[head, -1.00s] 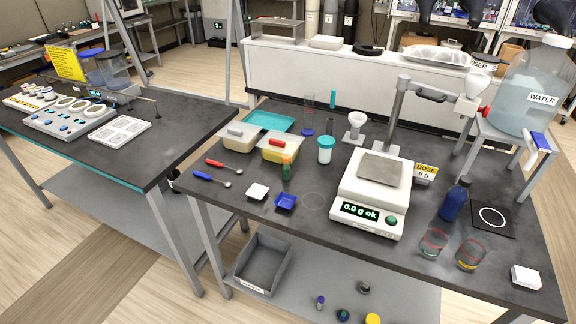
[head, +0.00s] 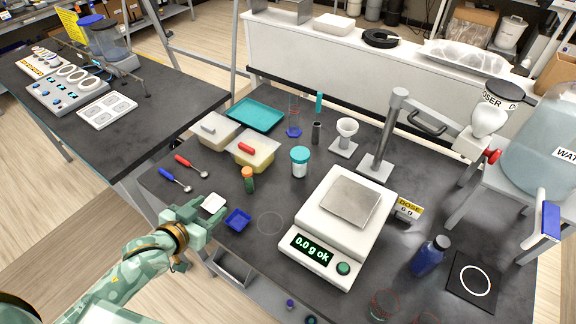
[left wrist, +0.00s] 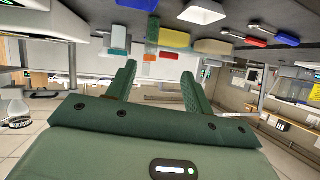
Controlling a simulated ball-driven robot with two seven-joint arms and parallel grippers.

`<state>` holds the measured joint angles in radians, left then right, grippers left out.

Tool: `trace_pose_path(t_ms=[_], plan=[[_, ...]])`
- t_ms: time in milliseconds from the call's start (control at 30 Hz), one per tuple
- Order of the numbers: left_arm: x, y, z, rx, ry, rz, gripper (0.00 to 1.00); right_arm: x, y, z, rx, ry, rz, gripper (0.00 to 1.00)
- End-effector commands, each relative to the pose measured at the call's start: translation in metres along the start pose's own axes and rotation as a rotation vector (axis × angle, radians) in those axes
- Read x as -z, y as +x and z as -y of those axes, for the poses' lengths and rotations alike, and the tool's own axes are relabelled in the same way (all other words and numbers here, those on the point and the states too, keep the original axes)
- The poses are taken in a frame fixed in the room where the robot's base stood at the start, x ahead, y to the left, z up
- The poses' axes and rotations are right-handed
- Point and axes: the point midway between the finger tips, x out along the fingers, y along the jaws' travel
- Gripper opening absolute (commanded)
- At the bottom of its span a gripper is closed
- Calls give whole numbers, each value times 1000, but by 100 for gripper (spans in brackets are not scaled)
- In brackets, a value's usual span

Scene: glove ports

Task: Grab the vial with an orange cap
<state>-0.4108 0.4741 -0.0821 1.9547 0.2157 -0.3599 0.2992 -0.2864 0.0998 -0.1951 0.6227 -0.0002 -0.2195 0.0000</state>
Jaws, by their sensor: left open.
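The vial (head: 248,184) is small and dark green with an orange cap. It stands upright on the dark bench, in front of the yellow-filled tub. My left gripper (head: 207,217) is open and empty at the bench's front left edge, left of and nearer than the vial, not touching it. In the left wrist view, the bench appears upside down; the vial (left wrist: 153,29) hangs beyond the spread fingers (left wrist: 158,85). My right gripper is out of view.
A white weighing dish (head: 213,203) lies close by my left gripper, and a blue dish (head: 238,219) sits just right of it. The yellow-filled tub (head: 262,160) stands behind the vial. Red (head: 192,166) and blue (head: 175,180) spoons lie left. The balance (head: 312,229) stands right.

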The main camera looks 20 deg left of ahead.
Motion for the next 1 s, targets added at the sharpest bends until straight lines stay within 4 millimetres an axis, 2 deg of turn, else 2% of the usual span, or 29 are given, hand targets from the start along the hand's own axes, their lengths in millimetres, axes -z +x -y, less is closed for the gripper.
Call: trace_pose_path(t_ms=[33,100,167,267,400,600,833,1000], plan=[[10,-2,-4,-8,-16,-19,52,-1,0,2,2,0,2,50],[18,-2,-7,-16,-46,-31,52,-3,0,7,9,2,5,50],[16,2,-6,-13,-70,-23,52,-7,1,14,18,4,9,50],[16,19,-6,-13,-79,-25,52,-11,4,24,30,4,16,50],[16,56,-7,-12,-78,-25,52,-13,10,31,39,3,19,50],[16,97,-8,-13,-78,-23,52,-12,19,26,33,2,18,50],[18,116,-9,-13,-76,-23,52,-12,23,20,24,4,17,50],[19,145,-11,-13,-76,-22,52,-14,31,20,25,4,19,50]])
